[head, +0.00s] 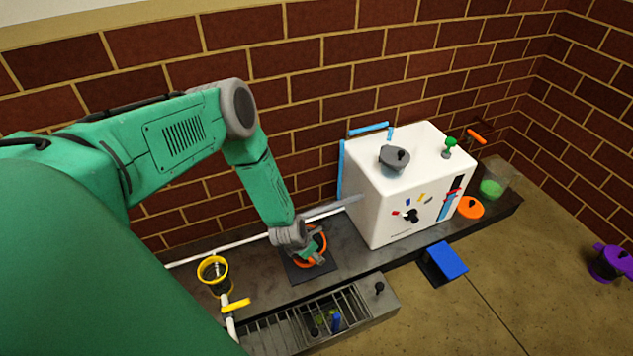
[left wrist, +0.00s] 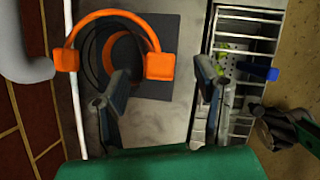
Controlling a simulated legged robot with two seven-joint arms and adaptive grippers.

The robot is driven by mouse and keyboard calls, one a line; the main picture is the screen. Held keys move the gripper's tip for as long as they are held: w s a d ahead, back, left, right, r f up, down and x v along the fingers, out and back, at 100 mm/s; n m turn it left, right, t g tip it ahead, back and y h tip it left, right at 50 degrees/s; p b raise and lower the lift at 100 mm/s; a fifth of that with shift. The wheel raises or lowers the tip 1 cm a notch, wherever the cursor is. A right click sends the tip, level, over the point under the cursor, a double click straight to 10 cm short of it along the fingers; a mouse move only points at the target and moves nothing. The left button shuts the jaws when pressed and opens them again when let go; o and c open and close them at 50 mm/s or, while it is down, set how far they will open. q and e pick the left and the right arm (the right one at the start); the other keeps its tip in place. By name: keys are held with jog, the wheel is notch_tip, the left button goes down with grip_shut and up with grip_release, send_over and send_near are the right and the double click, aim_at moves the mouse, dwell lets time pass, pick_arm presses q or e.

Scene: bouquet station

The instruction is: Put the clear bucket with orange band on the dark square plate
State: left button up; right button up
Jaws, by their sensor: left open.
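The clear bucket with orange band (head: 324,240) stands on the dark square plate (head: 298,273), partly hidden by my left gripper in the head view. In the left wrist view the bucket's orange band and handle (left wrist: 112,14) show at upper left, over the bare part of the plate (left wrist: 168,35). My left gripper (head: 318,258) is at the bucket's near side. Its two fingers are spread and empty in the left wrist view (left wrist: 163,75), apart from each other, with the left fingertip close to the bucket. I cannot tell if it touches.
A yellow-rimmed container (head: 213,272) is to the left. A barred sink or rack (head: 310,320) lies in front. A brick wall runs behind.

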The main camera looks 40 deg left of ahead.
pick_arm(q)
jog(key=p+v, duration=0.2)
jog(key=v, duration=0.5)
jog(key=s+d+r+m+g+h, duration=0.1)
jog(key=s+d+r+m, duration=0.2)
jog(key=s+d+m, duration=0.45)
jog(key=s+d+r+m+g, duration=0.1)
jog(key=s+d+r+m, duration=0.3)
jog(key=m, duration=0.6)
jog(key=s+a+r+m+g, duration=0.1)
jog(key=s+r+m, duration=0.3)
jog(key=m, duration=0.4)
jog(key=s+a+r+m+g+y, duration=0.1)
jog(key=s+r+m, duration=0.2)
jog(key=s+m, duration=0.4)
jog(key=shift+s+r+m, duration=0.35)
jog(key=shift+m, duration=0.5)
notch_tip(320, 180, up, 12)
jog(key=p, duration=1.2)
jog(key=shift+p, duration=0.3)
